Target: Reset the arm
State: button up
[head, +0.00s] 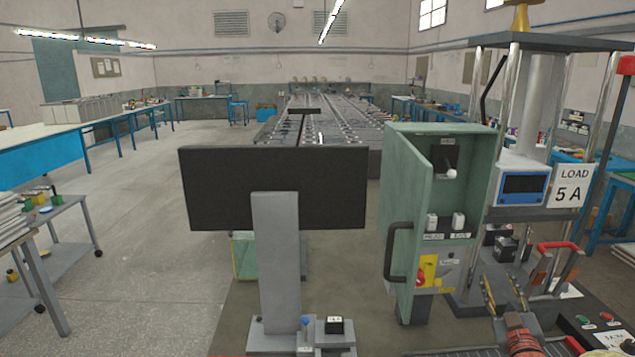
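The task names no other object.
A dark panel (272,188) on a grey post stands close in front. Right of it is a green cabinet (408,180) with its door open, then a test stand with a "LOAD 5 A" sign (570,186). Long battery rows (310,125) lie behind.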

jog(key=s+f+m+g+h, duration=0.1)
jog(key=s+f+m+g, duration=0.3)
jog(key=s+f+g, duration=0.4)
jog(key=s+a+f+m+g+y+p, duration=0.2)
jog(key=s+a+g, duration=0.3)
jog(key=s+a, duration=0.4)
jog(key=s+a+r+g+y+p, duration=0.1)
jog(key=s+a+r+g, duration=0.15)
jog(key=s+a, duration=0.45)
jog(key=s+a+r+g+y+p, duration=0.15)
jog(key=s+a+r, duration=0.25)
jog(key=s, duration=0.5)
jog(key=s+a+r+n+t+p, duration=0.2)
jog(key=a+r+t, duration=0.1)
jog(key=a+r, duration=0.4)
notch_tip(320, 180, up, 2)
jog(key=shift+s+p, duration=0.2)
jog(key=shift+p, duration=0.1)
